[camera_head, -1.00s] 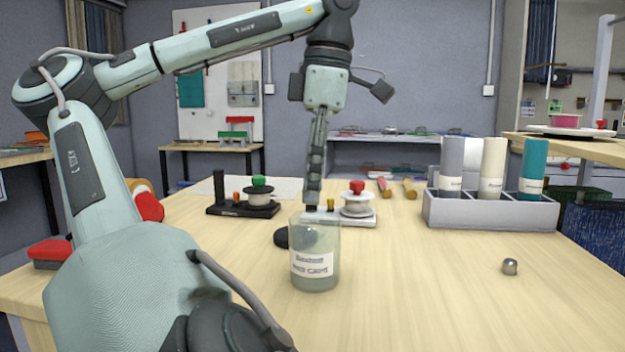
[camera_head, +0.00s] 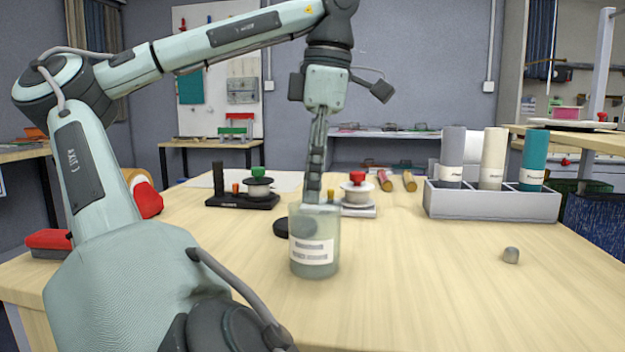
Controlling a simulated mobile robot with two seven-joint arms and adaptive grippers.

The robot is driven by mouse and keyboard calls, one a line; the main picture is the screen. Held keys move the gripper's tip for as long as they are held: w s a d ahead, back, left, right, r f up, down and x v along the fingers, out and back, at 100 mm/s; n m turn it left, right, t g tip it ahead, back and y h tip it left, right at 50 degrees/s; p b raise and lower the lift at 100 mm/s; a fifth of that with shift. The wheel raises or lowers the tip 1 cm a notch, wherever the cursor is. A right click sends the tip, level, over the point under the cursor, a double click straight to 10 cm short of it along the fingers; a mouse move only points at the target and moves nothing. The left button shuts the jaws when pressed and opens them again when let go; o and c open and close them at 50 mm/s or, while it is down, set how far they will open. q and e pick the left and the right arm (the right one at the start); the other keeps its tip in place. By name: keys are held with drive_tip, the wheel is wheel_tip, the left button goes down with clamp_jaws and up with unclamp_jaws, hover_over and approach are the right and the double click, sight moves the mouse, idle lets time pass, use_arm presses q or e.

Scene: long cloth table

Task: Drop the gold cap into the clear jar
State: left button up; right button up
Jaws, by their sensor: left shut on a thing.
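The clear jar (camera_head: 314,260), with a white label, stands upright near the middle of the table. My left gripper (camera_head: 311,199) points straight down, its fingertips at the height of the jar's rim. I cannot tell whether they are over the mouth or just behind it. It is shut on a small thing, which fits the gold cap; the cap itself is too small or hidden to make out. A greyish blur shows inside or through the jar. A dark round disc (camera_head: 282,228) lies just behind the jar at left. My right gripper is not in view.
A grey rack (camera_head: 492,208) holds three cylinders. A black stand (camera_head: 243,202) and a white stand (camera_head: 358,211) are behind the jar. The table's front right is clear.

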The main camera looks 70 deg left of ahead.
use_arm(q)
drive_tip(key=o, duration=0.9)
wheel_tip(320, 180, up, 8)
drive_tip(key=shift+w+d+f, duration=0.15)
drive_tip(key=shift+w+f, duration=0.1)
drive_tip(key=shift+w, duration=0.2)
drive_tip(key=shift+f, duration=0.1)
